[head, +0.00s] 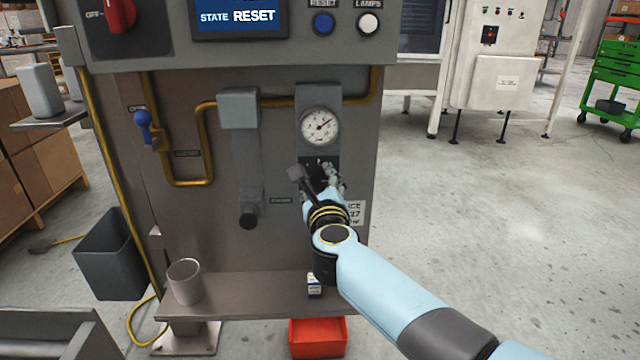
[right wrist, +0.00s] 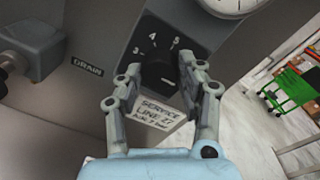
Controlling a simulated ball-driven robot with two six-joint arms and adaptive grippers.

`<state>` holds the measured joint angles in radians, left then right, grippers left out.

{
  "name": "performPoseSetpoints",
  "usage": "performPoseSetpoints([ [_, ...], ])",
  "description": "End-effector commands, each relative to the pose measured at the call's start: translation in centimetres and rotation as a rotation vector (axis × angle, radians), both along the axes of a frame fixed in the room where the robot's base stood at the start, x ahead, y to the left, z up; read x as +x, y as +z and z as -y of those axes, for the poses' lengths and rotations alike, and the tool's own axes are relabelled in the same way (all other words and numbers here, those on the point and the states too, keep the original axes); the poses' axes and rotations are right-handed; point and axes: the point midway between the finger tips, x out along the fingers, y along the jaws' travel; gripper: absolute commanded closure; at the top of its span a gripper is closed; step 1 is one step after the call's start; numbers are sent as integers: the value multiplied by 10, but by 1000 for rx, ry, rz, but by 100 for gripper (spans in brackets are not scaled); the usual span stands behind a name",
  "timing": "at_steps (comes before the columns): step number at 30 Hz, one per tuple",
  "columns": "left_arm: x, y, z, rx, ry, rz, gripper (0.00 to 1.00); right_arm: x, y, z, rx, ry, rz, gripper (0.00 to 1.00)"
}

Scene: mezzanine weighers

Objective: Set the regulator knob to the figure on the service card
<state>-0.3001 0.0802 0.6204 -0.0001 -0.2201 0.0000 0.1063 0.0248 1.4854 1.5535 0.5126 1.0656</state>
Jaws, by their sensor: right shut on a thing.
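The black regulator knob (right wrist: 156,74) sits on a dark plate with the figures 3, 4 and 5 showing around it in the right wrist view. Its pointer is hard to make out. My right gripper (right wrist: 164,76) has its fingers on either side of the knob and is shut on it. In the head view my right gripper (head: 322,184) covers most of the knob. The service card (right wrist: 158,116) is below the knob and reads "SERVICE LINE 27"; its bottom line is too small to read surely. The card's right part (head: 357,211) shows in the head view. My left gripper is out of view.
A round pressure gauge (head: 320,126) is above the knob. A drain pipe (head: 247,185) and a blue-handled valve (head: 144,128) are to the left. A shelf (head: 235,290) below holds a metal cup (head: 184,281); a red bin (head: 318,338) is underneath.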

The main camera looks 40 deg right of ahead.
Motion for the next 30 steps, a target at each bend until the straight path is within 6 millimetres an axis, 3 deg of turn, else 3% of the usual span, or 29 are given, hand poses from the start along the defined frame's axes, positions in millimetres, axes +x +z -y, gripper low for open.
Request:
performPoseSetpoints([
  [4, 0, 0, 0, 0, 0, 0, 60, -1, -3, 0, 4, 0, -5, 94],
  [5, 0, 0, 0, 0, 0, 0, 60, -1, -3, 0, 4, 0, -5, 61],
  [10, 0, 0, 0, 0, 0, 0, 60, -1, -2, 0, 2, 0, -3, 39],
  [20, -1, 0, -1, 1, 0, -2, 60, -4, -1, -2, 1, 0, -2, 39],
  [23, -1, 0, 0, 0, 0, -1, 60, -15, -1, -9, 2, 0, -3, 39],
  [30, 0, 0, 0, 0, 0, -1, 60, -62, 0, -35, 5, 0, -4, 39],
])
